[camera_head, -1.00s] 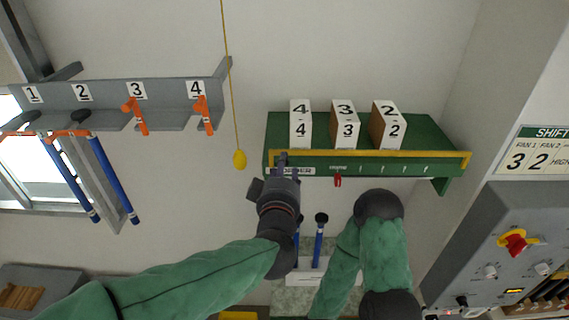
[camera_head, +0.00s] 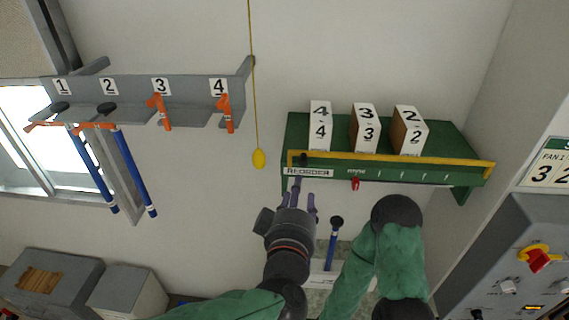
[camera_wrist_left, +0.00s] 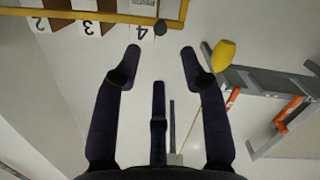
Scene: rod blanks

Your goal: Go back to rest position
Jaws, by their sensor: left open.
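My left gripper (camera_head: 298,198) is open and empty, just below the REORDER end of the green shelf (camera_head: 462,150). In the left wrist view its spread fingers (camera_wrist_left: 160,62) have nothing between them. A dark round knob (camera_head: 304,158) sits on the shelf's front by the REORDER label (camera_head: 308,172), and also shows in the wrist view (camera_wrist_left: 160,27). My right arm shows at lower right, but its gripper is out of sight.
White number blocks 4 (camera_head: 320,128), 3 (camera_head: 366,130) and 2 (camera_head: 411,133) stand on the shelf. A red peg (camera_head: 355,184) hangs below. A yellow pull-cord bob (camera_head: 259,158) hangs left of my gripper. A grey rack (camera_head: 187,88) holds blue rods (camera_head: 133,172). A control panel (camera_head: 512,262) stands right.

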